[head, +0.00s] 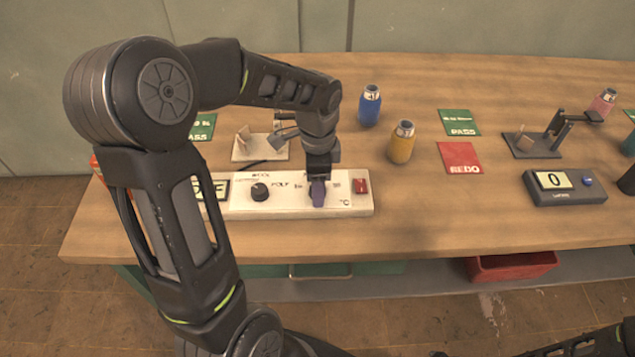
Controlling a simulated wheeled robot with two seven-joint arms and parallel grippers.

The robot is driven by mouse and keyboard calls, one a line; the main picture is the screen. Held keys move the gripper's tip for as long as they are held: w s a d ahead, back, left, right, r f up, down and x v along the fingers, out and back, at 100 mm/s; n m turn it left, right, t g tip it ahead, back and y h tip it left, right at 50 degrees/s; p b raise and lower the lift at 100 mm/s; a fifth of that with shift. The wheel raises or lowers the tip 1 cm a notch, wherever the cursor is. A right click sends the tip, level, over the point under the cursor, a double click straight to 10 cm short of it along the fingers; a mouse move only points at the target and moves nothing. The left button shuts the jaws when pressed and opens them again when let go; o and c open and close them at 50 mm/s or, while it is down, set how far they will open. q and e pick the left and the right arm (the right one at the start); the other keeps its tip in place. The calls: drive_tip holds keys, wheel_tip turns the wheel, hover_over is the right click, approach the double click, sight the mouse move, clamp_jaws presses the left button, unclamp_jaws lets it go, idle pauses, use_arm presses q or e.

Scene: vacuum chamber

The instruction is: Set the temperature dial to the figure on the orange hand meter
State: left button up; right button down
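A long white control panel (235,208) lies along the table's front edge. Its dark display, partly covered by my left arm, ends in a letter like F. A black knob (260,191) is in its middle, and a purple-blue dial (318,194) is to the right, near a °C mark. My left gripper (318,176) points down right at this dial; its fingers overlap the dial's top, and their gap and grip are hidden. An orange-red sliver (97,168) shows behind my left arm at the table's left end; I cannot tell whether it is the hand meter. My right gripper is out of view.
A red switch (361,187) sits right of the dial. Blue (369,106) and yellow (402,142) bottles stand behind the panel. Green PASS (459,122) and red REDO (459,157) cards lie right. A grey box (564,187) reads 0. A red bin (511,266) is below the table.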

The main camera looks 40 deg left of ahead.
use_arm(q)
wheel_tip(320, 180, up, 8)
drive_tip(key=shift+f, duration=0.1)
idle(0.4)
idle(0.4)
